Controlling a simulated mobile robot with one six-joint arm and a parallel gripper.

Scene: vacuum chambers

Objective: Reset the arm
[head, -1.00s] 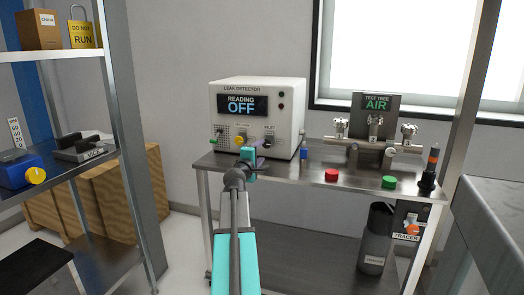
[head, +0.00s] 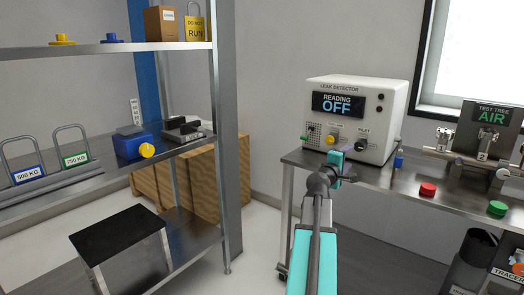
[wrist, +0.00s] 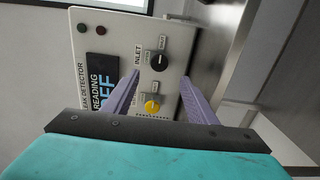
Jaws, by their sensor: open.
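My arm reaches forward from the bottom of the head view, and my gripper (head: 350,153) is in front of the leak detector (head: 366,92). In the wrist view my gripper (wrist: 159,78) has its two purple fingers apart with nothing held between them. They point at the detector's front panel (wrist: 122,62), which looks turned on its side. The yellow knob (wrist: 152,106) and the black inlet knob (wrist: 158,60) show between or near the fingers. The detector's display reads OFF. Whether a finger touches the panel cannot be told.
The detector stands on a steel bench (head: 400,188) with a red button (head: 427,189), a green button (head: 497,208) and the test tree (head: 487,118). A steel shelf (head: 110,47) at left holds locks, weights and a blue device (head: 132,143). Floor shows between shelf and bench.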

